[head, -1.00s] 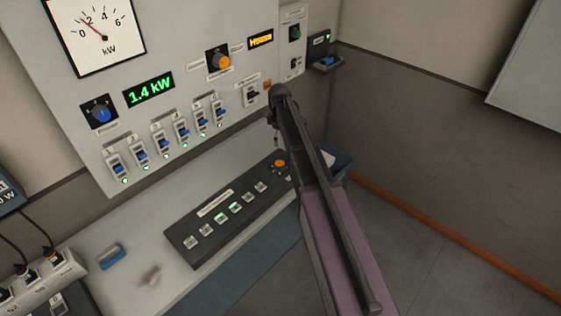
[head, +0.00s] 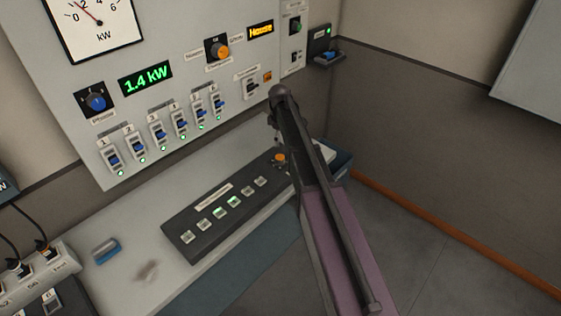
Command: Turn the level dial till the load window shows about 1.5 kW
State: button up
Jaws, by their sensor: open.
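The load window (head: 146,78) on the grey wall panel reads 1.4 kW in green. Another orange knob (head: 280,157) sits at the far end of the desk console (head: 190,246). My arm reaches up from the lower right. Only small dark parts of my gripper (head: 275,139) show beside the arm, just above the console knob; contact cannot be told.
An amber window (head: 260,31) reads House. A blue block (head: 106,250) lies on the desk (head: 120,280). Sockets with plugged cables (head: 38,262) are at the left. Open floor lies at the right.

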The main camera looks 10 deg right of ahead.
aim_at(280, 156)
jog(key=shift+f+b, duration=4.85)
jog(key=shift+f, duration=0.3)
jog(key=shift+c, duration=0.2)
jog(key=c, duration=1.1)
